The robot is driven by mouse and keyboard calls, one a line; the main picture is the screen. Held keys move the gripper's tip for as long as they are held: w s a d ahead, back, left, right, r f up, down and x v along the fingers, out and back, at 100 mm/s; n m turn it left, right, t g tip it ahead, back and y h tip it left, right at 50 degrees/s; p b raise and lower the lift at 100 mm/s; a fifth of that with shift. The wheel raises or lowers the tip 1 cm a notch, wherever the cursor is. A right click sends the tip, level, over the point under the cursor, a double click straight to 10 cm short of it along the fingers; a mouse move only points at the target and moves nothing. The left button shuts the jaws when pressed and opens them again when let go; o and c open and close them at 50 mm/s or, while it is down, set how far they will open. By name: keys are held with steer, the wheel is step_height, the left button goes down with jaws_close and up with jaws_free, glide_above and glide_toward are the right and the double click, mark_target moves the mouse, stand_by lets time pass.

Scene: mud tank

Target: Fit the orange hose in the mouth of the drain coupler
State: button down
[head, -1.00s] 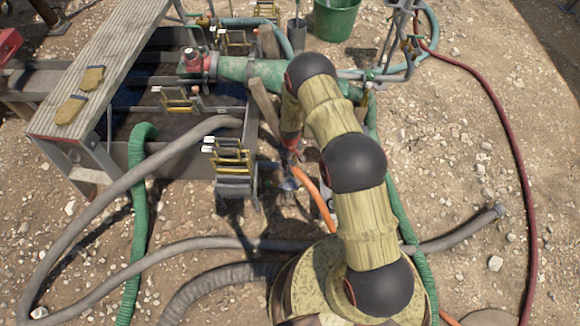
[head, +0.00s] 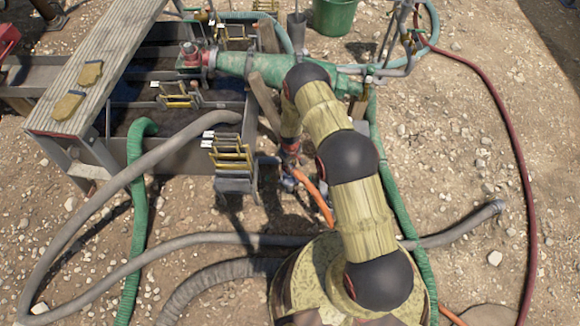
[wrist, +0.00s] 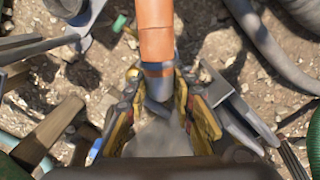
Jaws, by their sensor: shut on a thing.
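The orange hose (wrist: 156,30) comes down from the top of the wrist view to a grey-blue end collar (wrist: 158,70) between my fingers. My gripper (wrist: 162,105), with yellow-and-dark fingers, is shut on the hose near this end. In the head view my gripper (head: 290,160) is beside the tank's near right corner, partly hidden by my arm. The orange hose (head: 315,196) curves from it toward my base. A grey-blue round fitting (wrist: 65,8) at the wrist view's top left may be the drain coupler; its mouth cannot be made out, and the coupler is not clear in the head view.
A small yellow-railed stand (head: 232,165) is close left of my gripper. A wooden post (head: 265,100) leans behind it. Thick grey hoses (head: 130,180) and a green hose (head: 140,220) lie left. Open gravel (head: 450,130) is at right, crossed by a dark red hose (head: 500,100).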

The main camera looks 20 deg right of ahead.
steer(key=shift+f, duration=0.1)
stand_by(0.6)
steer(key=shift+f+b, duration=1.35)
steer(key=shift+f+b, duration=1.6)
steer(key=shift+f, duration=0.65)
stand_by(0.5)
steer(key=c, duration=1.4)
jaws_free()
steer(key=shift+s, duration=0.1)
step_height(320, 180, up, 12)
steer(key=shift+f, duration=0.1)
